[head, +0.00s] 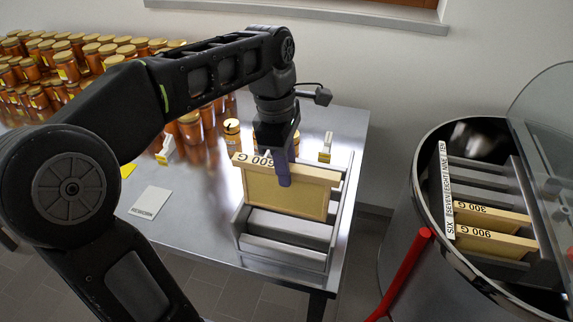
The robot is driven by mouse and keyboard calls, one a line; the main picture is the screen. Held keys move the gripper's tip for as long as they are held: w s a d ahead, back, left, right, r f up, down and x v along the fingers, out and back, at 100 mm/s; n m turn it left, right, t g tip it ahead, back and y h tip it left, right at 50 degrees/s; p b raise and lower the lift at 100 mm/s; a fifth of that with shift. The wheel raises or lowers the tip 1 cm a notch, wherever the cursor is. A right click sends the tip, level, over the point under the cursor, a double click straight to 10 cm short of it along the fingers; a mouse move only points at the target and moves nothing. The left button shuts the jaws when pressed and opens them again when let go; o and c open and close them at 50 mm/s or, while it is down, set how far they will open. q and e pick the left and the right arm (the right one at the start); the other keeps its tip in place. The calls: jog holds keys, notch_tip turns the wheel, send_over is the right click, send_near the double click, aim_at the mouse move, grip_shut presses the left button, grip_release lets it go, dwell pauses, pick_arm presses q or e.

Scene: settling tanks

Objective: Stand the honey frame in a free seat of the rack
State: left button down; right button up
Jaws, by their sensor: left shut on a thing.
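The honey frame (288,188) is a wooden frame with a yellow comb face and "600 G" on its top bar. My left gripper (283,170) is shut on its top bar from above and holds it upright. The frame is over the far part of a grey slotted rack (285,243) at the table's right end. I cannot tell whether its lower edge rests in a seat. The rack's nearer slots are empty. My right gripper is not in view.
A round metal tank (400,250) with a clear lid (545,110) stands at right, holding frames marked "300 G" (490,217) and "900 G" (495,241). Several honey jars (60,65) crowd the table's left. A card (152,202) lies left of the rack.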

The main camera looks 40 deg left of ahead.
aim_at(282, 195)
pick_arm(q)
jog(key=shift+f+b, duration=3.75)
jog(key=shift+f, duration=1.7)
jog(key=shift+f+b, duration=1.6)
jog(key=shift+f, duration=1)
jog(key=c, duration=1.1)
grip_release()
jog(key=r, duration=0.4)
jog(key=shift+a+r, duration=0.25)
jog(key=shift+r, duration=0.1)
jog(key=r+p, duration=0.2)
jog(key=r, duration=0.1)
jog(key=shift+s+a+r, duration=0.1)
jog(key=shift+s+a, duration=0.05)
jog(key=shift+a, duration=0.05)
